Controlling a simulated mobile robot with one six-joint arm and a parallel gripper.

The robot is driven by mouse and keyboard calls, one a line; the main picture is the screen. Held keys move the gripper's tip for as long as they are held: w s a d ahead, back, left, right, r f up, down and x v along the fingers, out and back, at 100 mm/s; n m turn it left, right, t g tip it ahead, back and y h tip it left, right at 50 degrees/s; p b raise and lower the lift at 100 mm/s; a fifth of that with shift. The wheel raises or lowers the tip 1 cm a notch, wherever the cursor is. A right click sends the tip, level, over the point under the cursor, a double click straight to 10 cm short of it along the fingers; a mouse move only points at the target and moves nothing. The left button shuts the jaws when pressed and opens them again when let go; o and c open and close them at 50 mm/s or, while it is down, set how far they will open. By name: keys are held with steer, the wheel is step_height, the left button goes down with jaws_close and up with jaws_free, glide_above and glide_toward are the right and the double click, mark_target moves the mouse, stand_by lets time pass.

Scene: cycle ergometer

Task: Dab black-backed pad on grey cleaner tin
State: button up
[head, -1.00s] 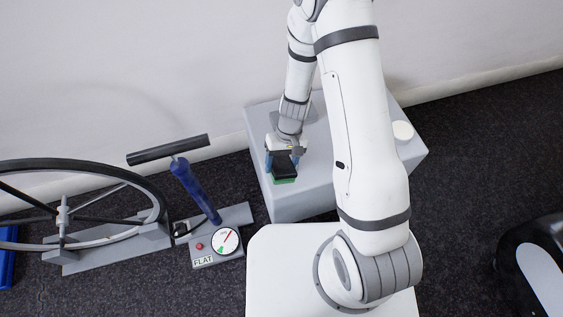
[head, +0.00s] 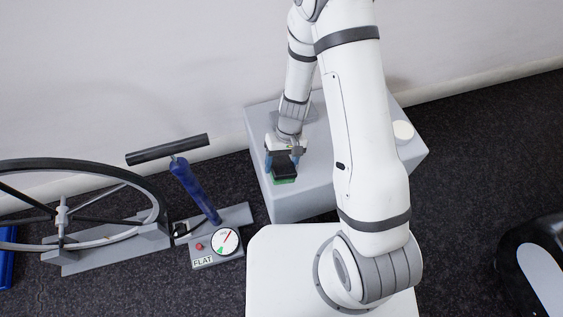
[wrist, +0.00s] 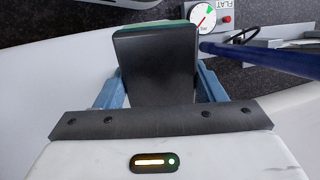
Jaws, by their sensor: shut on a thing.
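The black-backed pad (head: 284,171) is held in my gripper (head: 283,163) over the front left part of a grey box. Its black back faces up and a green edge shows below it. In the wrist view the pad (wrist: 155,62) sits between the two blue fingers, with a thin green strip at its far edge. I cannot tell whether its underside touches the box. A pale round lid or tin top (head: 402,131) stands at the box's right side, partly beside my arm; I cannot tell if it is the grey cleaner tin.
The grey box (head: 297,207) stands against the wall. Left of it are a blue floor pump (head: 195,190) with a gauge (head: 225,240) and a "FLAT" label, then a wheel (head: 150,185) on a stand. A black-and-white object (head: 540,262) is at the right. Dark carpet lies between.

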mark_target(279, 166)
steer(key=shift+f+b, duration=0.7)
stand_by(1.7)
steer(key=shift+r+p, duration=2.55)
steer(key=shift+r, duration=1.05)
steer(key=w+d+r+m+y, duration=0.1)
steer(key=w+d+r+m, duration=0.2)
steer(key=w+d+r, duration=1.25)
step_height(279, 166, up, 12)
steer(key=s+a+p, duration=0.1)
steer(key=s+p, duration=0.1)
steer(key=p, duration=2)
steer(key=shift+a+t+p, duration=0.3)
steer(key=shift+p, duration=0.05)
